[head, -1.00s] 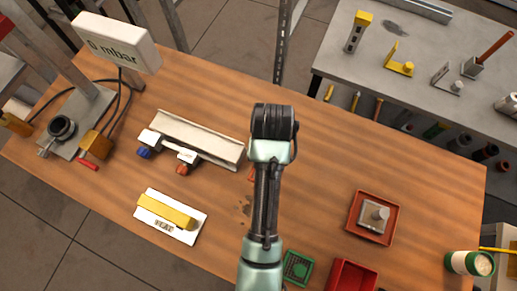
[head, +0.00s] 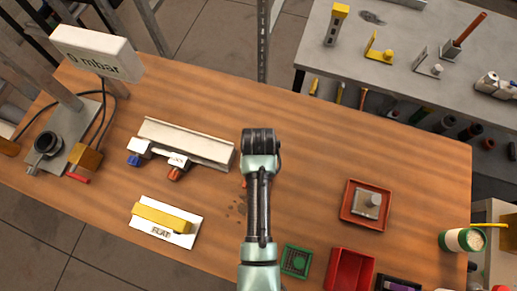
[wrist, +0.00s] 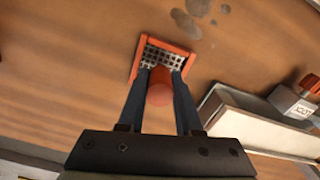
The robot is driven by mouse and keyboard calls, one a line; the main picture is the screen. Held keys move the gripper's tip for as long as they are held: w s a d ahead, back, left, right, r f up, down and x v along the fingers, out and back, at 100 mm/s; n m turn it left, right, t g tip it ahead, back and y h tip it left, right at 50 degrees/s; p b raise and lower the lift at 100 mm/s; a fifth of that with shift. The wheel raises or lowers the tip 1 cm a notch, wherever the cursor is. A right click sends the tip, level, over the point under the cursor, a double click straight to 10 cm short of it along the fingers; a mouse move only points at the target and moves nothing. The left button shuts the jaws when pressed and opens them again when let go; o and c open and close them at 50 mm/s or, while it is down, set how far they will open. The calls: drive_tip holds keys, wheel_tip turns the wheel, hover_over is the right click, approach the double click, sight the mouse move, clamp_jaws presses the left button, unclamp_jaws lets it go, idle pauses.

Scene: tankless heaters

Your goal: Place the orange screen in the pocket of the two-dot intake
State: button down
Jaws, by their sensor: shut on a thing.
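The orange screen (wrist: 188,68) shows in the wrist view as a square orange frame around a dark, perforated mesh. A round orange knob (wrist: 160,90) stands up from it. My gripper (wrist: 163,76) is shut on this knob, with one dark finger on each side. I cannot tell whether the screen touches the table or hangs just above it. In the head view my arm hides the gripper and nearly all of the screen; only a sliver of orange (head: 244,184) shows beside it. I cannot make out a two-dot mark or the intake's pocket in either view.
A pale rail (head: 190,142) with blue-ended and orange-ended fittings lies left of my arm. A white plate with a yellow bar (head: 163,216) is at front left. A red tray (head: 349,218), green mesh piece (head: 297,260) and red bin (head: 335,270) are at right. The middle right is clear.

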drive_tip(key=c, duration=0.6)
unclamp_jaws()
